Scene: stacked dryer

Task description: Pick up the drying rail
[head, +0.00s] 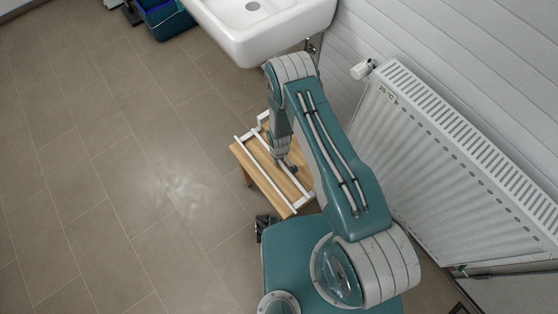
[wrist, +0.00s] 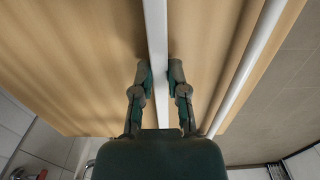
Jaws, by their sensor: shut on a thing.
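The drying rail (head: 264,168) is a white frame of thin parallel bars. It lies on a small wooden bench (head: 239,151) below the sink. In the wrist view its middle bar (wrist: 156,40) runs between the fingers of my gripper (wrist: 160,84), and another white bar (wrist: 246,65) runs to the right over the wood. My gripper is shut on the middle bar, with one finger on each side. In the head view my gripper (head: 288,168) reaches down onto the rail, and my arm hides part of its right side. I cannot tell whether the rail touches the bench.
A white sink (head: 262,35) hangs above and behind the bench. A white radiator (head: 450,165) stands along the right wall. A blue-green crate (head: 165,18) is on the floor at the top left. The tiled floor (head: 110,180) to the left is clear.

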